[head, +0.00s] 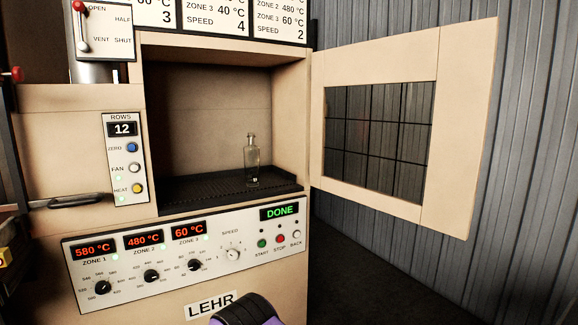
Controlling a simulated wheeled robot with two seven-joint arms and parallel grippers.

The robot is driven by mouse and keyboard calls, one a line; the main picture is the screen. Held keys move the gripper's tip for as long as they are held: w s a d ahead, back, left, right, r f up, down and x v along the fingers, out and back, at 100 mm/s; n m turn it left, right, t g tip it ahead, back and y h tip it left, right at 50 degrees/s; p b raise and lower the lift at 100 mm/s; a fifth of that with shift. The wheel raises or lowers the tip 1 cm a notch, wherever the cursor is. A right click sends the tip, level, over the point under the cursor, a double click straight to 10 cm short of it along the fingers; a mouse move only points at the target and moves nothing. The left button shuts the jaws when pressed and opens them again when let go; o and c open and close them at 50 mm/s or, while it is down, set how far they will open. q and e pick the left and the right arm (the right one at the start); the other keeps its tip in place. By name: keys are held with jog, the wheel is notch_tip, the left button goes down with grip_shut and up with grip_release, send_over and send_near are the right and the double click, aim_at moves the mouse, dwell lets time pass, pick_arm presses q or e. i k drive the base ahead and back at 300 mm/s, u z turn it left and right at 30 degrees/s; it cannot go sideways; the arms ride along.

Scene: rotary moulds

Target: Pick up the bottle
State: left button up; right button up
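A clear glass bottle (251,163) stands upright in the open chamber of the lehr, in the head view. It is towards the right end of a dark ribbed belt or rack (200,191). It has a narrow neck with a lip at the top. Nothing touches it from the sides. Neither of my grippers can be made out in this view. A purple and black part, seemingly of my arm, rises at the bottom edge below the control panel.
The lehr door (455,130) is swung open to the right. A control panel (185,255) with knobs and a lit DONE display (279,212) slopes below the opening. A rows panel (127,158) and a horizontal handle (75,201) are at the left. The chamber front is unobstructed.

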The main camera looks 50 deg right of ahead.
aim_at(251, 153)
jog(key=z, duration=0.85)
jog(key=i, duration=0.8)
jog(key=z, duration=0.9)
